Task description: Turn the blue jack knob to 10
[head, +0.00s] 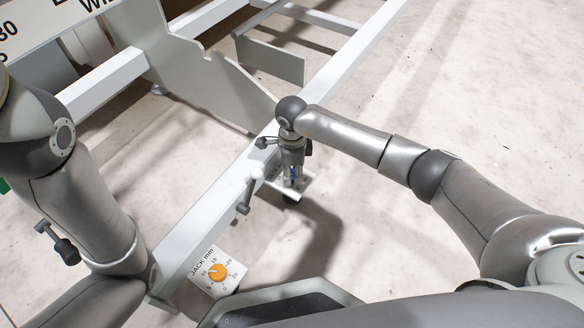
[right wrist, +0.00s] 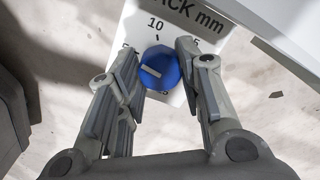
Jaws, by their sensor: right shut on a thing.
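The blue jack knob (right wrist: 160,68) sits on a white dial plate (right wrist: 178,27) marked "mm". A "10" with a tick shows above the knob, and a "5", perhaps part of a larger number, shows to its right. A short pale mark on the knob's face slants slightly; I cannot tell which number it points to. My right gripper (right wrist: 158,78) has its fingers on both sides of the knob, shut on it. In the head view, my right gripper (head: 292,165) reaches down at the rail, with only a bit of blue showing. My left gripper is out of view.
An orange knob (head: 218,272) on a "JACK mm" plate is at the near end of the white rail (head: 200,222). A lever handle (head: 250,190) stands beside the rail, near my right gripper. A grey plate (head: 205,85) stands behind. Concrete floor lies open at right.

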